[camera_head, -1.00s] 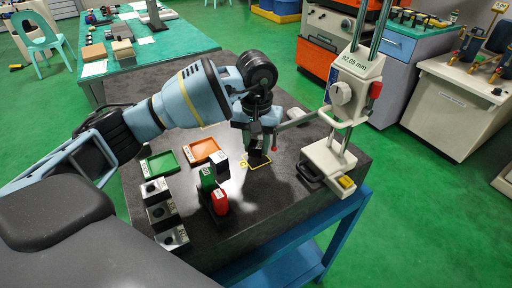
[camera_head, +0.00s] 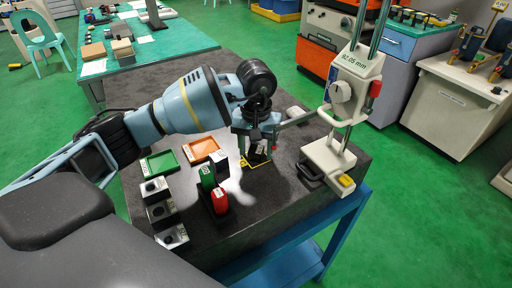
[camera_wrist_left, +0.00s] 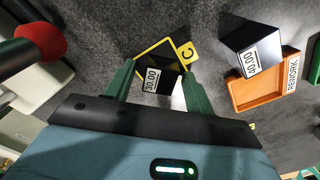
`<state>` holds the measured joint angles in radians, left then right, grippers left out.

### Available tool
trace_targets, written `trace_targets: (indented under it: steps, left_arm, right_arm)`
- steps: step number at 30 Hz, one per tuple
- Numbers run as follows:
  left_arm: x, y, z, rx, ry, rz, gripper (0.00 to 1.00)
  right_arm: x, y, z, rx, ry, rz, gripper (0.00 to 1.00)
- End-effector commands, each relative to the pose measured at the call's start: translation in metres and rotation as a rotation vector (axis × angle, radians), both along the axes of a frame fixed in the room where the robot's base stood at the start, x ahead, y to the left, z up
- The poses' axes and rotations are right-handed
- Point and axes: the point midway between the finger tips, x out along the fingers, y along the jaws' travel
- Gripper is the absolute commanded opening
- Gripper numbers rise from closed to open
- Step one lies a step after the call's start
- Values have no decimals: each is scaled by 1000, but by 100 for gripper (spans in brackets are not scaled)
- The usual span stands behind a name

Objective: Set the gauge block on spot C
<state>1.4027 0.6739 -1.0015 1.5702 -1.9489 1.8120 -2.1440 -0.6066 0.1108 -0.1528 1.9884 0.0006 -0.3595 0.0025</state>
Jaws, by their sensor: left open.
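The gauge block (camera_wrist_left: 171,68) is black with a white label reading 30.00. In the left wrist view it stands inside the yellow outline of spot C (camera_wrist_left: 151,48), with the yellow C tag (camera_wrist_left: 187,52) beside it. Part of the outline is hidden behind the block and fingers. In the head view the block (camera_head: 257,156) shows dark under my left gripper (camera_head: 256,148), above the outline's near edge. My left gripper (camera_wrist_left: 159,88) is open, one finger on each side of the block. Whether the fingers touch it I cannot tell. My right gripper is not in view.
Another dark block (camera_wrist_left: 251,48), labelled 40.00, stands near the orange REWORK tray (camera_wrist_left: 262,92). A height gauge (camera_head: 330,155) stands close on the right.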

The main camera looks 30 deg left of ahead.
Motion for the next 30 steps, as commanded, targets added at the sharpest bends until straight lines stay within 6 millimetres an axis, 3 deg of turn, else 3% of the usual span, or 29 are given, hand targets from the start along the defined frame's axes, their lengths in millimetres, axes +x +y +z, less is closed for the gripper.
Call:
trace_targets:
  steps: [5,21,30]
  left_arm:
    - [1,0,14,-1,-3,0,54]
    - [1,0,109,0,-2,1,54]
    - [0,0,123,-1,1,0,54]
  right_arm:
    - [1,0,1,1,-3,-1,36]
    - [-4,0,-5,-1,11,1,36]
    - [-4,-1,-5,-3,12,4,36]
